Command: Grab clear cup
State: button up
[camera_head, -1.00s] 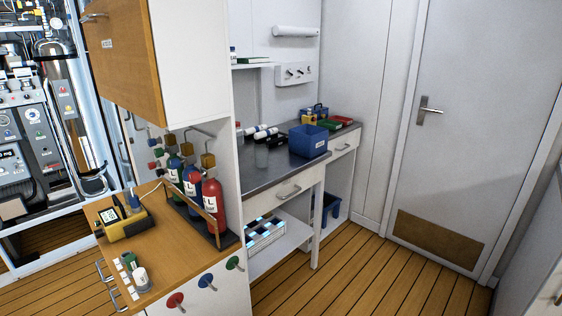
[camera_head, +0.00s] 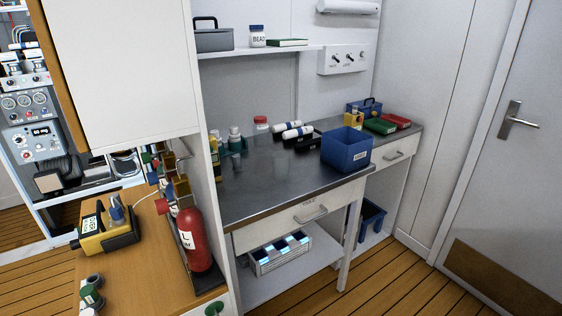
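No clear cup stands out surely in the head view. A small clear or pale container with a red lid (camera_head: 261,126) stands at the back of the dark countertop (camera_head: 250,201); I cannot tell whether it is the cup. A faint see-through shape may stand on the countertop in front of it, but it is too dim to tell from a reflection. My gripper is not in view.
A blue bin (camera_head: 346,150) stands at the countertop's right. White-capped bottles (camera_head: 297,131) lie behind it to the left. A red cylinder (camera_head: 194,239) and a yellow meter (camera_head: 106,236) are on the wooden cabinet (camera_head: 140,268). The countertop's front middle looks mostly clear.

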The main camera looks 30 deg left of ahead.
aim_at(281, 167)
jog(key=u, duration=0.5)
jog(key=i, duration=0.9)
jog(key=u, duration=0.9)
jog(key=i, duration=0.3)
jog(key=u, duration=0.15)
